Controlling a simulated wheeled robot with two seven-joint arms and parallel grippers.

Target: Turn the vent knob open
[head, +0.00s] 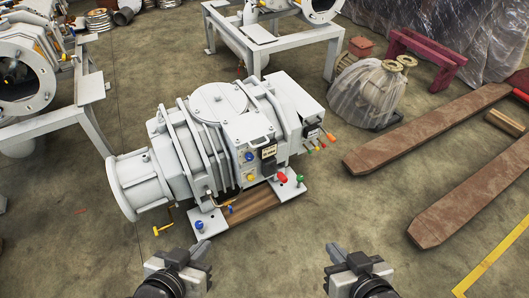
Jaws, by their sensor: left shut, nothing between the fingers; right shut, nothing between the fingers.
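The white screw vacuum pump (215,140) stands on the floor ahead of me. Its front panel carries a blue knob (249,157) and a yellow knob (250,177). A red knob (282,177) and a green knob (300,180) show at the lower right of the pump. Several small coloured handles (322,141) stick out of its right end. I cannot tell which one is the vent knob. My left gripper (203,249) is shut and empty, in front of the pump's lower left. My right gripper (335,251) is shut and empty, right of the pump's front. Both are apart from the knobs.
A wooden block (253,203) lies under the pump's front edge. Yellow-handled part (162,229) shows at lower left. White frames with machines stand at left (88,95) and back (270,43). Brown beams (430,130) lie at right. Floor between my grippers and the pump is clear.

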